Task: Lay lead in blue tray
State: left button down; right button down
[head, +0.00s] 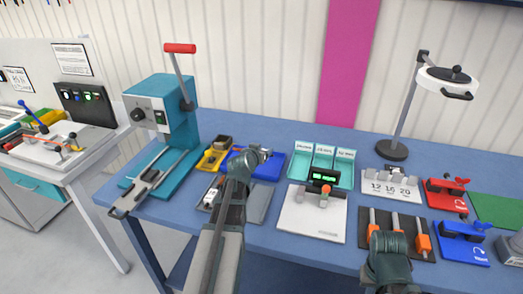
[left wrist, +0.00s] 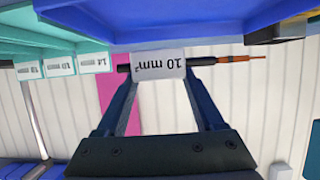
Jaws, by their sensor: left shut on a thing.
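My left gripper (head: 250,157) is at the blue tray (head: 268,168) at the back of the blue table and hides part of it. In the left wrist view, the left gripper (left wrist: 160,72) is shut on a lead (left wrist: 225,61), a thin dark piece with an orange-brown tip and a white label reading 10 mm². The lead lies across the fingers. The blue tray (left wrist: 190,22) shows at the top of that view, close to the lead; I cannot tell whether they touch. My right gripper (head: 388,244) is low at the right; its fingers are not clear.
A teal three-compartment tray (head: 295,170) stands right of the blue tray. A teal press with a red-tipped lever (head: 168,105) and a yellow bin (head: 210,160) stand left. A white device (head: 310,222) with a green display is in front. A lamp (head: 391,150) stands behind.

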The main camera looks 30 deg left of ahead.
pick_arm(q)
jog(key=shift+f, duration=0.15)
jog(key=shift+f+b, duration=1.05)
jog(key=shift+b, duration=0.15)
jog(key=shift+f+b, duration=1.15)
grip_release()
jog(key=shift+r, duration=0.15)
